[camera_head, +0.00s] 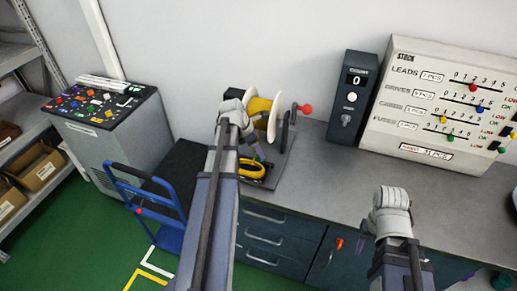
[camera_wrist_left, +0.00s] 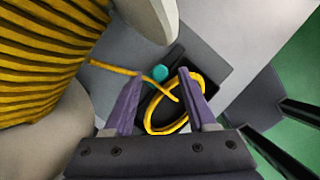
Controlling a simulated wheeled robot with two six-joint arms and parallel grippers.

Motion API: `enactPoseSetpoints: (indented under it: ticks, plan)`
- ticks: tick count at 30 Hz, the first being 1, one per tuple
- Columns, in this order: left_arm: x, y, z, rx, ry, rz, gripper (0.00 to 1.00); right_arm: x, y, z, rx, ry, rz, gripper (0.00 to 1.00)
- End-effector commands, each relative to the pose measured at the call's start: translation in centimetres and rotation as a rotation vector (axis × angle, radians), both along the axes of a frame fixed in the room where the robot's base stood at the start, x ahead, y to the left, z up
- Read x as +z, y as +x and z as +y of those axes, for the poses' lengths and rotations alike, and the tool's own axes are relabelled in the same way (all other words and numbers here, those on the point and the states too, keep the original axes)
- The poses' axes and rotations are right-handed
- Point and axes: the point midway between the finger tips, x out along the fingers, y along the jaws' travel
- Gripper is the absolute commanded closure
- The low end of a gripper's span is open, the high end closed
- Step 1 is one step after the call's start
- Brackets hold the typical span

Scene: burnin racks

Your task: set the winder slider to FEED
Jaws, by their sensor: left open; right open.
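The winder has a white-flanged spool (camera_head: 275,118) wound with yellow cable, and a red crank knob (camera_head: 305,109). It stands at the bench's left end. In the left wrist view the wound cable (camera_wrist_left: 45,50) fills the upper left. A teal round knob (camera_wrist_left: 159,74) shows beyond the fingertips by a dark tray; I cannot tell whether it is the slider, and no FEED mark is readable. My left gripper (camera_head: 257,152) is open, pointing down beside the spool; its purple fingers (camera_wrist_left: 159,84) hold nothing. My right gripper (camera_head: 369,227) is open over the bench front, its fingers hardly visible.
A loop of yellow cable (camera_head: 249,168) lies in the dark tray below the left fingers. A counter box (camera_head: 350,97) reading 0 and a stock panel (camera_head: 440,100) with coloured sliders stand behind. A blue cart (camera_head: 150,200) is left of the bench. The middle benchtop (camera_head: 320,165) is clear.

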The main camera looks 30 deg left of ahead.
Motion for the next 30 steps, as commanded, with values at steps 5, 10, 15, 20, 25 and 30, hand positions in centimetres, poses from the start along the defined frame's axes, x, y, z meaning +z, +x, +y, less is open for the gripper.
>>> enactPoseSetpoints:
  ticks: [5, 10, 15, 20, 25, 30]
  plan:
    - [2.8, -0.8, 0.4, 0.002, -0.001, 0.0, 0.43, 2.7, 0.0, 0.0, 0.001, 0.0, 0.0, 0.5]
    - [5.0, -1.6, 0.9, 0.002, -0.001, 0.0, 0.43, 5.0, 0.0, 0.0, 0.001, 0.0, 0.0, 0.5]
    - [6.1, -2.1, 1.2, 0.001, -0.001, 0.001, 0.43, 6.1, 0.0, 0.0, 0.0, 0.0, 0.0, 0.5]
    - [6.1, -2.2, 1.3, 0.001, -0.001, 0.001, 0.43, 6.1, 0.0, 0.0, 0.0, 0.0, 0.0, 0.5]
    - [6.0, -2.1, 1.3, -0.001, 0.0, 0.0, 0.48, 6.0, 0.0, 0.0, 0.0, 0.0, 0.0, 0.5]
    - [5.3, -2.0, -2.1, -0.178, 0.053, 0.002, 0.67, 5.5, 0.0, 0.0, 0.0, 0.0, 0.0, 0.5]
